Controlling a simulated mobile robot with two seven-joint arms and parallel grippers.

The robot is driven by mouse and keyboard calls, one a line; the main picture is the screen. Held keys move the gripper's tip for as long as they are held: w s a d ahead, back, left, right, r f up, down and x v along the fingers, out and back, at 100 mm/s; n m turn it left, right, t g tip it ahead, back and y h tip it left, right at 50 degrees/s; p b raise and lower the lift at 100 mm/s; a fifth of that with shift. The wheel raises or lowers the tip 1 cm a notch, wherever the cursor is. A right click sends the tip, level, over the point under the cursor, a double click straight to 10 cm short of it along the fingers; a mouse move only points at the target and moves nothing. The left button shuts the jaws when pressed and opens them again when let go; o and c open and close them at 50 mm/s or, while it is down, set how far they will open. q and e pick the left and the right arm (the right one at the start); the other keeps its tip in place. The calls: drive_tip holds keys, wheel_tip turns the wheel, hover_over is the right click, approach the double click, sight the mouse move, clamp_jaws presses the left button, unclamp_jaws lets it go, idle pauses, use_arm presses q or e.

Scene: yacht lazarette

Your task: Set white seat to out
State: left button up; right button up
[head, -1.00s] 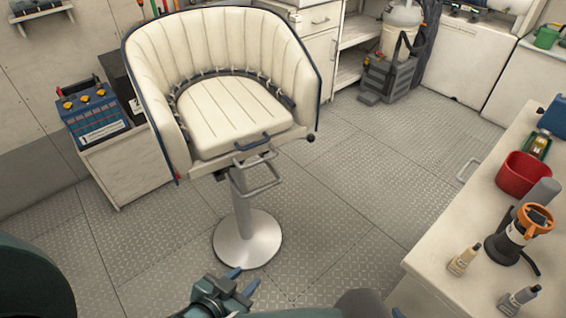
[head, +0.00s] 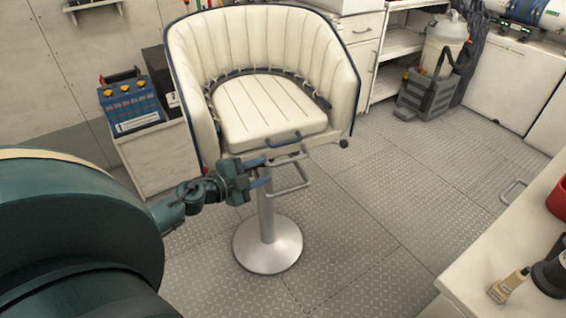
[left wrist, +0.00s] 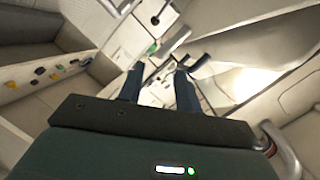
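The white seat (head: 265,105) stands on a round metal pedestal, with a ribbed curved back and a flat cushion. A blue handle (head: 283,140) sits at the cushion's front edge, with grey metal bars (head: 290,184) below it. My left gripper (head: 264,172) is just left of the handle and bars, under the cushion's front edge. In the left wrist view its two fingers (left wrist: 160,88) are apart with nothing between them. A grey bar (left wrist: 175,41) and pale seat surface (left wrist: 245,75) show beyond the fingertips. My right gripper is in neither view.
A blue battery-like box (head: 131,106) stands on a low white cabinet at left. A grey caddy (head: 427,95) stands at the back. The plate floor right of the seat is clear.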

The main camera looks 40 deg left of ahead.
sight(278, 165)
use_arm(q)
drive_tip(key=x, duration=0.8)
drive_tip(key=shift+w+d+f+b, duration=0.1)
drive_tip(key=shift+w+b, duration=0.1)
drive_tip(key=shift+b, duration=0.15)
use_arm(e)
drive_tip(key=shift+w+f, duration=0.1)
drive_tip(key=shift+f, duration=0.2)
use_arm(q)
clamp_jaws()
